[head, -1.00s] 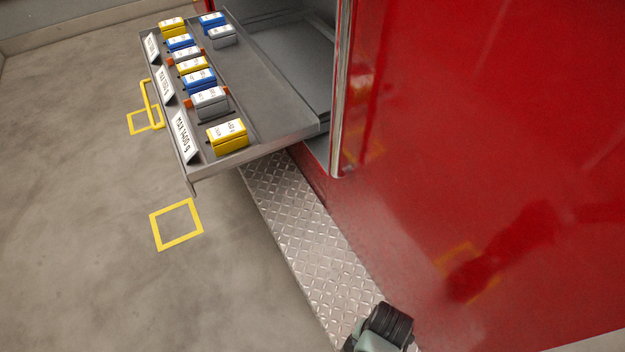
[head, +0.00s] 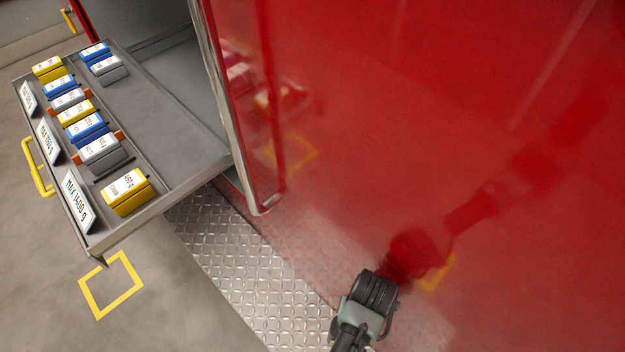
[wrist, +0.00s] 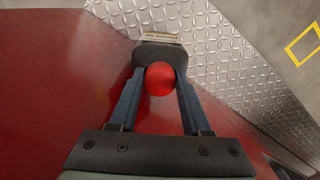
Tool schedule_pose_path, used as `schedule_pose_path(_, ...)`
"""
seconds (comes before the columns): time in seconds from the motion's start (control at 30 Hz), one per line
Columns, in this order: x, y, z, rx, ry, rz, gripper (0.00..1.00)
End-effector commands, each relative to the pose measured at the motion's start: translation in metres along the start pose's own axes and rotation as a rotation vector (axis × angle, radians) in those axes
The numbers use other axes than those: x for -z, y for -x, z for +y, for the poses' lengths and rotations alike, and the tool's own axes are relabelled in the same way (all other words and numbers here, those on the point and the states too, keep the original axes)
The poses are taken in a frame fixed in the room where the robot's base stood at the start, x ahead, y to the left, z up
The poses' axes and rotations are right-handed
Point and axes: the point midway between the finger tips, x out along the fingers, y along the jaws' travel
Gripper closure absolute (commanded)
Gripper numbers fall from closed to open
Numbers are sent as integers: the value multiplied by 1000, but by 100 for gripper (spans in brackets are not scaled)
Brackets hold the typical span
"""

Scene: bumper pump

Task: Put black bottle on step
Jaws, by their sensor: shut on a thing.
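My gripper (wrist: 159,74) is shut on the black bottle (wrist: 172,55), with one finger on each side of its round red top. A pale label shows on the bottle's far side in the wrist view. The step (head: 245,275) is a silver diamond-plate ledge along the foot of the red body. It also shows in the wrist view (wrist: 235,65), behind and to the right of the bottle. I cannot tell whether the bottle touches the step. In the head view my wrist hides the fingers and the bottle.
A glossy red wall (head: 450,130) stands close beside my arm and mirrors it. An extended grey drawer (head: 165,120) with several yellow, blue and grey boxes overhangs the step's far end. A yellow square (head: 110,285) marks the open floor. The visible plate is bare.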

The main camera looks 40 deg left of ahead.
Motion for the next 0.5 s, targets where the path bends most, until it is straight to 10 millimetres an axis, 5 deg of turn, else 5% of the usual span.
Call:
schedule_pose_path(0.2, 22, 9, -55, 0, 383, 7, 100)
schedule_pose_path(0.5, 27, 27, -120, -9, 854, 1, 100)
